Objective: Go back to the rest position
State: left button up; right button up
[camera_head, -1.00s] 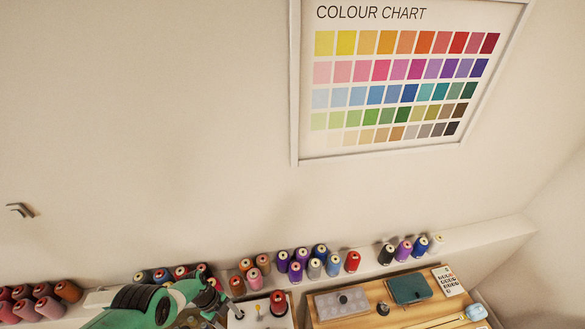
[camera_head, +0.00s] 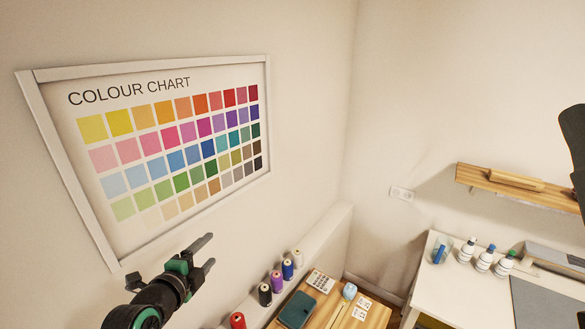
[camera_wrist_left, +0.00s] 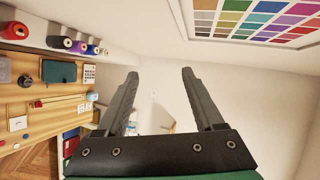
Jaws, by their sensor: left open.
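My left gripper (camera_head: 205,254) is raised in front of the wall, below the colour chart (camera_head: 185,150) in the head view. Its two dark fingers are apart and nothing is between them. The left wrist view shows the same open fingers (camera_wrist_left: 158,95) with empty space between them. A dark part at the right edge of the head view is cut off, and I cannot tell what it is. My right gripper does not show.
Thread spools (camera_head: 276,280) stand on a white ledge (camera_head: 325,236). A wooden desk (camera_head: 325,313) holds a dark teal notebook (camera_head: 297,309). A white table (camera_head: 480,300) with several bottles (camera_head: 485,258) stands at right, below a wooden shelf (camera_head: 530,193).

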pick_arm(q)
jog(key=s+d+r+n+t+h, duration=0.1)
jog(key=s+d+r+n+t, duration=0.2)
jog(key=r, duration=0.8)
jog(key=s+d+r+t, duration=0.3)
jog(key=s+r, duration=0.1)
jog(key=r, duration=0.7)
jog(key=s+a+r+n+t, duration=0.1)
jog(key=s+r+n+t, duration=0.6)
jog(key=s+r+n, duration=1)
notch_tip(320, 180, down, 46)
jog(key=s+m+b, duration=0.2)
jog(key=b, duration=4.3)
jog(key=shift+s+a+m+y, duration=0.15)
jog(key=shift+s+m+y, duration=0.05)
jog(key=shift+m+y, duration=0.1)
jog(key=shift+r, duration=0.1)
